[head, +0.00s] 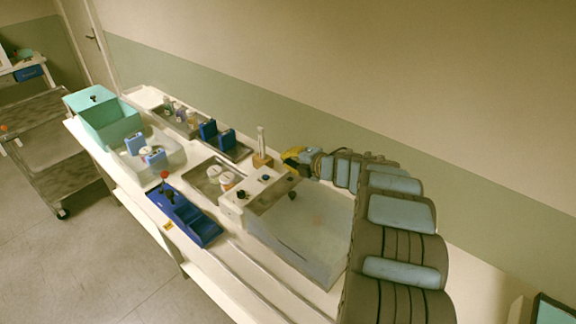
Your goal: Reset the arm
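My arm (400,212) rises from the bottom right of the head view, over the right part of the bench, and reaches back toward the wall. My gripper (291,160) is at its far end, small and seen from behind, with yellow and dark parts. It is beside a small wooden block (262,160) that holds clear upright tubes. Whether the fingers are open or shut, or hold anything, is too small to tell.
The white bench (222,262) carries a teal box (106,124), a clear bin (172,150) with blue-and-white items, a blue tray (188,216), a tray of white jars (206,178) and a shelf of bottles (180,112). A trolley (62,160) stands at left.

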